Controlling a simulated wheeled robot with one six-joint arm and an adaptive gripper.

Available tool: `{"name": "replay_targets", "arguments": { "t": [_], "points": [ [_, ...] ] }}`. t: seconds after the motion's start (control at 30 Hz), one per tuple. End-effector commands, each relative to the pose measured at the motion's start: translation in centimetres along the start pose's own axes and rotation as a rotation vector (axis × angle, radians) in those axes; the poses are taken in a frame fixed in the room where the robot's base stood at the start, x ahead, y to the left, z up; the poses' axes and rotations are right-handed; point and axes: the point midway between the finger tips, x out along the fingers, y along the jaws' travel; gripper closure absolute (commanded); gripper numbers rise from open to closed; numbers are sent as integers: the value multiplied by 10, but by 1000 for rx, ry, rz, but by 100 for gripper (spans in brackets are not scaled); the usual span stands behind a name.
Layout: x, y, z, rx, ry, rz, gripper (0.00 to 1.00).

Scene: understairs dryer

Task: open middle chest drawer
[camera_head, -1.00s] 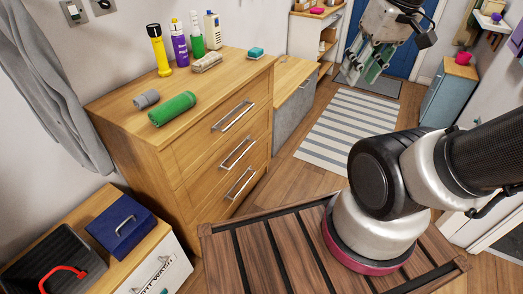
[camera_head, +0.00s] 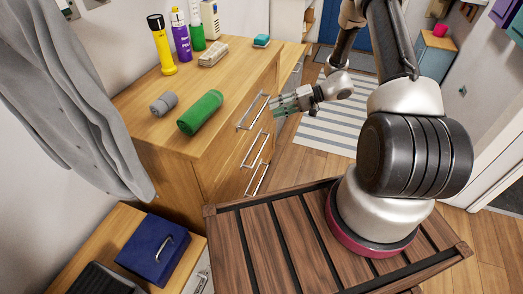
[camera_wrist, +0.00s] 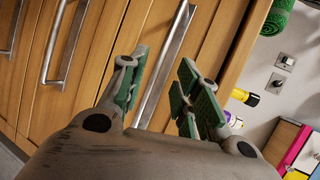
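The wooden chest (camera_head: 165,172) stands left of centre in the head view, its three drawers looking shut. The middle drawer handle (camera_head: 255,150) is a long metal bar below the top handle (camera_head: 252,111). My gripper (camera_head: 279,103) is in front of the chest, at about the top handle's height. In the tilted wrist view, my gripper (camera_wrist: 163,88) has its green-padded fingers apart. The top handle (camera_wrist: 166,62) runs into the gap between them as seen; I cannot tell the depth or any touch. The middle handle (camera_wrist: 64,42) lies to the left, clear of the fingers.
On the chest top are a green roll (camera_head: 200,112), a grey roll (camera_head: 163,104), a yellow flashlight (camera_head: 162,48) and several bottles. A low cabinet with a blue box (camera_head: 153,250) stands at front left. Open floor with a striped rug (camera_head: 335,125) lies beyond my gripper.

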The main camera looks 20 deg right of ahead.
Motion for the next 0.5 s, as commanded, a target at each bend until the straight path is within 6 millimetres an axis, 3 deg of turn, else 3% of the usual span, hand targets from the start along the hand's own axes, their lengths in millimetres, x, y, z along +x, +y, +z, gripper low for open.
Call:
{"name": "replay_targets", "arguments": {
  "t": [0.03,0.1,0.3,0.4,0.5],
  "points": [
    [12,34,-4,26,41,-38,68],
    [26,73,-10,41,110,-87,68],
    [59,169,-9,70,295,-166,68],
    [69,198,-4,77,357,-181,68],
    [75,214,-2,80,392,-186,68]
  ]
}}
